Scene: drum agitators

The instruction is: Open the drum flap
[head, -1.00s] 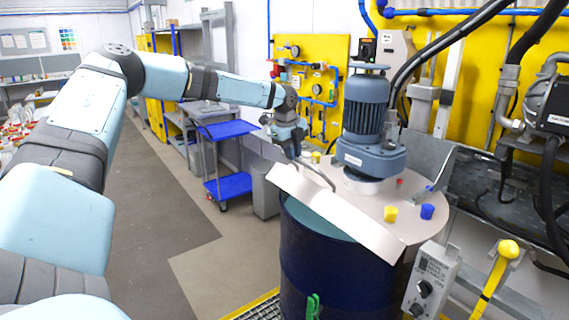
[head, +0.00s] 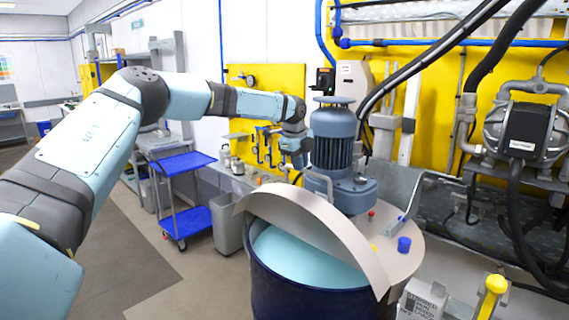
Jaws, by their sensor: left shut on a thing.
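The dark blue drum (head: 310,300) stands at the centre, with a pale lid (head: 405,262) on its right part. The pale curved flap (head: 318,232) is tilted up from the lid, and light blue contents (head: 300,258) show under it. My left gripper (head: 298,162) is above and behind the flap, beside the motor. It is shut on the flap's handle, which is mostly hidden behind the motor base and flap edge. My right gripper is not in view.
A blue-grey agitator motor (head: 333,140) stands on the lid close to my left gripper. A blue cap (head: 404,244) and a yellow-handled lever (head: 494,284) are at the right. A grey bin (head: 229,222) and blue cart (head: 187,165) stand left of the drum.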

